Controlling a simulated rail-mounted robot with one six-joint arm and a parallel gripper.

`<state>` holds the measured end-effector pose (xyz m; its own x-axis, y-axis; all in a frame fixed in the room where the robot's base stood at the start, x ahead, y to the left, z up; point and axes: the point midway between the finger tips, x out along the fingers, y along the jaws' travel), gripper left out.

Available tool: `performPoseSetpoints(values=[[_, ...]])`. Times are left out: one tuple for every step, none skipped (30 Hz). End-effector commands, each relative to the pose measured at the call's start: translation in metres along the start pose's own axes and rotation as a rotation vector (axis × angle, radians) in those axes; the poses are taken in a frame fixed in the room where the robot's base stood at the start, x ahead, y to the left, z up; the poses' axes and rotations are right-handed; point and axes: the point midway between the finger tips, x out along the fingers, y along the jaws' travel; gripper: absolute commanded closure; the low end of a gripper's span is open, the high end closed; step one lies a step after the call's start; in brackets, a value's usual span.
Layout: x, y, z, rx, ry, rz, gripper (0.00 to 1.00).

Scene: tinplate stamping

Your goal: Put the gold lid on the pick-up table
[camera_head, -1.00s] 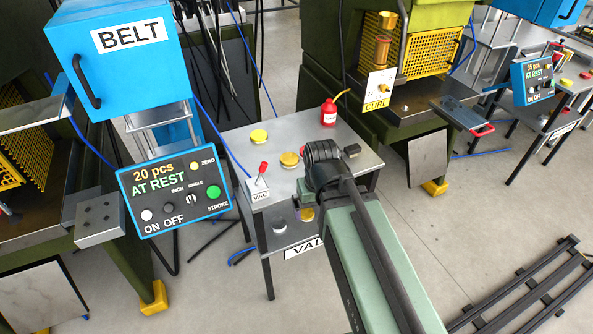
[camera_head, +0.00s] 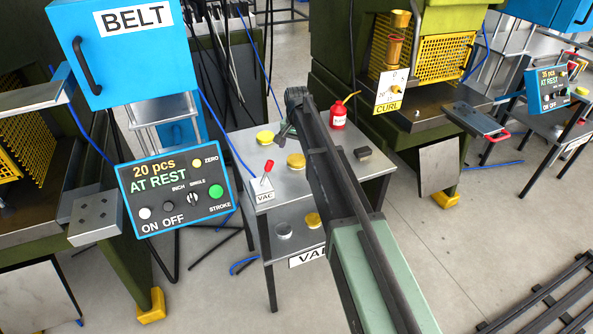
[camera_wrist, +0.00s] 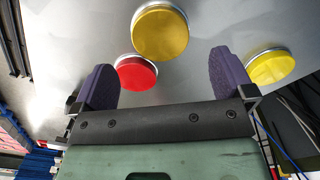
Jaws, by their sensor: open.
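A deeper gold lid (camera_head: 296,160) lies on the top of the small grey table (camera_head: 240,150). In the wrist view a gold lid (camera_wrist: 160,32) lies just ahead of my gripper (camera_wrist: 165,70), between the lines of its purple fingers. A brighter yellow lid (camera_head: 265,138) lies further back on the tabletop; a yellow lid (camera_wrist: 270,66) shows right of the right finger. A red lid (camera_wrist: 136,72) sits beside the gold one, close to the left finger; my arm hides it in the head view. My gripper is open with nothing held. Which table is the pick-up table is not labelled.
A VAC lever box (camera_head: 263,188), red oil can (camera_head: 339,113) and dark block (camera_head: 362,153) stand on the tabletop. The BELT control panel (camera_head: 175,188) is left, the CURL press (camera_head: 410,75) right.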

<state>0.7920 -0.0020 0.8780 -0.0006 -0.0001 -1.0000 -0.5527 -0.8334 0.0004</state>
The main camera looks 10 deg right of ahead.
Motion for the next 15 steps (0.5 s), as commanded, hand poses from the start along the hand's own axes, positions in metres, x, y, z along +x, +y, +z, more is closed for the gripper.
performPoseSetpoints(values=[[0.004,0.0,0.0,0.0,0.0,0.0,0.0],[0.003,0.0,0.0,0.0,0.0,0.0,0.0],[0.003,0.0,0.0,-0.001,0.0,0.0,0.0],[0.005,0.0,0.0,-0.001,0.0,0.0,0.0],[0.009,0.0,0.001,-0.001,0.0,0.0,0.0],[0.015,0.0,0.001,-0.001,0.0,0.0,0.0],[0.022,-0.001,0.001,-0.001,0.0,0.0,0.0],[0.028,-0.001,0.002,-0.001,0.0,0.0,0.0],[0.037,-0.001,0.002,-0.001,0.0,0.0,0.0],[0.044,-0.001,0.002,-0.001,0.0,0.0,0.0],[0.05,-0.001,0.002,-0.001,0.0,0.0,0.0],[0.055,-0.001,0.002,-0.001,0.0,0.0,0.0],[0.057,-0.001,0.002,-0.001,0.0,0.0,0.0],[0.057,-0.001,0.002,-0.001,0.0,0.0,0.0],[0.056,-0.001,0.002,-0.001,0.0,0.0,0.0]])
